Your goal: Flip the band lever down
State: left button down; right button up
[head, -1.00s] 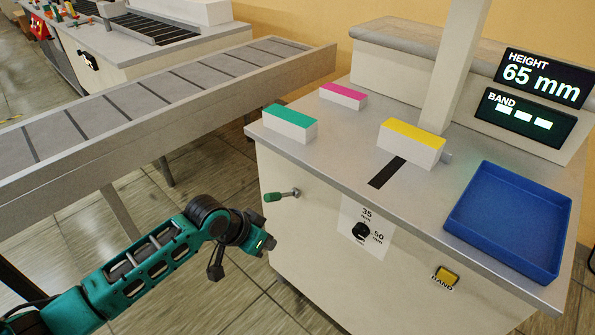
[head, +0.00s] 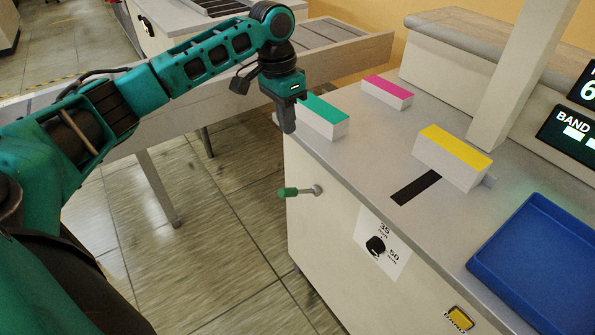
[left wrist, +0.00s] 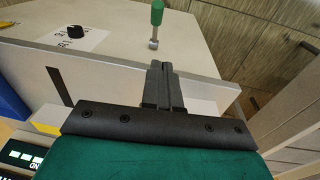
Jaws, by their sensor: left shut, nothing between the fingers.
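The lever (head: 291,192) has a green handle on a short metal arm and sits on the front panel of the pale cabinet, near its left edge. Its handle points left, about level, in the head view. It also shows at the top of the left wrist view (left wrist: 156,18). My left gripper (head: 289,122) points down above the lever, at the cabinet's left end beside the green-topped block. It is shut and empty, and apart from the lever. Its fingers show in the left wrist view (left wrist: 163,85). My right gripper is not in view.
Green-topped (head: 325,117), magenta-topped (head: 387,92) and yellow-topped (head: 452,158) blocks stand on the cabinet top. A blue tray (head: 535,255) is at right. A black knob (head: 376,246) and yellow button (head: 461,318) are on the front. A conveyor (head: 345,52) runs behind.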

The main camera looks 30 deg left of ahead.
pick_arm(q)
jog(key=shift+s, duration=0.1)
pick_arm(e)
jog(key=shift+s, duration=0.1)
pick_arm(q)
jog(key=b, duration=0.2)
send_near(300, 191)
jog(key=a, duration=0.1)
jog(key=shift+s+f, duration=0.25)
jog(key=shift+f, duration=0.4)
jog(key=shift+s+f, duration=0.25)
jog(key=shift+f, duration=0.4)
jog(key=shift+s+f, duration=0.3)
jog(key=shift+f, duration=0.3)
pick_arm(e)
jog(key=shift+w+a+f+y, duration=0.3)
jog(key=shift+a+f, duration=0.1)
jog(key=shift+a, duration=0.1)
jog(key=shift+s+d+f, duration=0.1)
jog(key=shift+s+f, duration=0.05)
